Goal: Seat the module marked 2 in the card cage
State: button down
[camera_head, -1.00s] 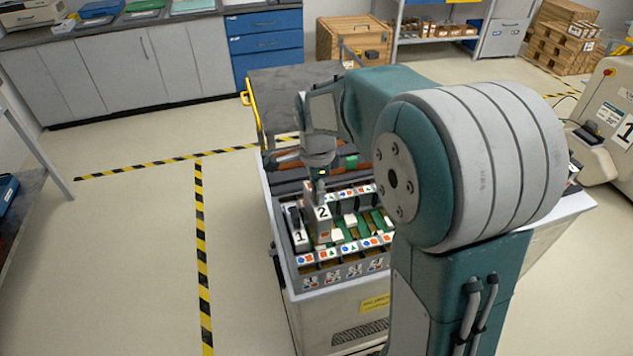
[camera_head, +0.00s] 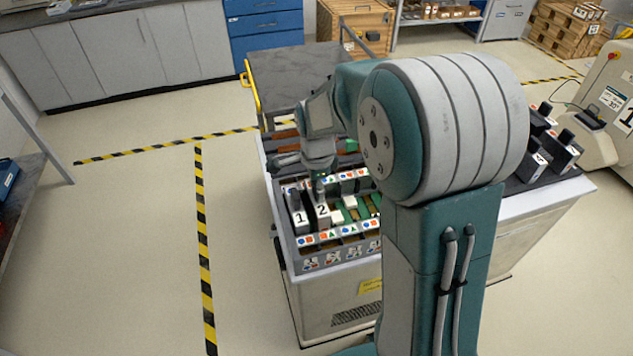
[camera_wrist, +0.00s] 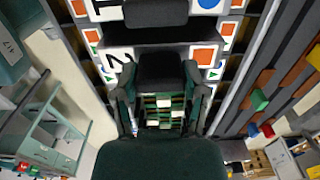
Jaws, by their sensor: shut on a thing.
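My gripper (camera_head: 320,182) is over module 2. In the wrist view, my gripper (camera_wrist: 160,95) has its fingers on both sides of the module's dark handle (camera_wrist: 160,68). Module 2's label (camera_wrist: 115,62) also shows there, near the dark handle of module 1 (camera_wrist: 155,13). The lower part of module 2 is hidden, so I cannot tell its depth.
Rows of coloured shape labels run along the cage. Green boards and white blocks lie right of module 2. Several dark modules (camera_head: 535,160) stand on the cart's right end, beyond my arm. A grey cover (camera_head: 295,75) with a yellow handle is behind the cage.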

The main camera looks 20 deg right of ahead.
jog(key=shift+f, duration=0.25)
dwell(0.4)
jog(key=shift+c, duration=0.2)
grip_release()
jog(key=shift+f, duration=0.1)
notch_tip(320, 180, up, 11)
jog(key=shift+f, duration=0.15)
jog(key=shift+r, duration=0.55)
